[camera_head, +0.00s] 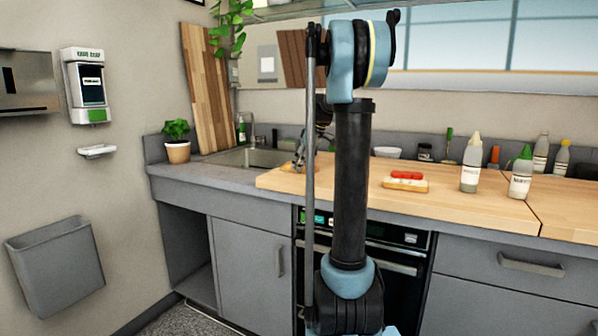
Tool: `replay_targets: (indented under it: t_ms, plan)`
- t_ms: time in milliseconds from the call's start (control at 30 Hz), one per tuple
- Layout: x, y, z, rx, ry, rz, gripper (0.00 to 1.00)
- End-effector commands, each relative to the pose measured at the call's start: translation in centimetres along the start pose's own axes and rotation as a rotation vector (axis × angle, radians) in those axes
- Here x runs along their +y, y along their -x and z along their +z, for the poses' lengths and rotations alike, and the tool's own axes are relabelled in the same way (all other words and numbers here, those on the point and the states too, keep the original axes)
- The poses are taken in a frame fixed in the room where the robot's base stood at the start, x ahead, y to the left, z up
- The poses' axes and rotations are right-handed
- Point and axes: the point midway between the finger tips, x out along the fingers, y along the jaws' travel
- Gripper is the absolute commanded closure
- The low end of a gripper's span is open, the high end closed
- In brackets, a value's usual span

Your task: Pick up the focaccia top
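A pale piece of bread with red topping (405,181) lies on the wooden worktop, right of my arm. A small tan piece (288,167), perhaps the focaccia top, shows low on the board's left end, beside the sink. My gripper (298,165) is over or at this tan piece, pointing down. It is small and partly hidden behind my own arm, so I cannot tell whether its fingers are open or shut, or whether they touch the piece.
Bottles (470,163) stand on the worktop's right side, one with a green cap (521,172). A sink (246,157) is left of the board. A white bowl (387,152) stands at the back. The worktop's front edge between the arm and bottles is clear.

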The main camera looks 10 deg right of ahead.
Motion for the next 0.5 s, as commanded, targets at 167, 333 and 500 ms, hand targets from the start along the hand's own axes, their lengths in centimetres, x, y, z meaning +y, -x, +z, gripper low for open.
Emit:
replay_targets:
  t_ms: [167,333,500]
  plan:
    - [0.1,0.0,0.1,0.0,-0.002,0.001,0.61]
    - [0.1,0.1,0.1,0.0,-0.002,0.001,0.62]
    - [0.1,1.5,-0.5,0.0,-0.001,0.001,0.62]
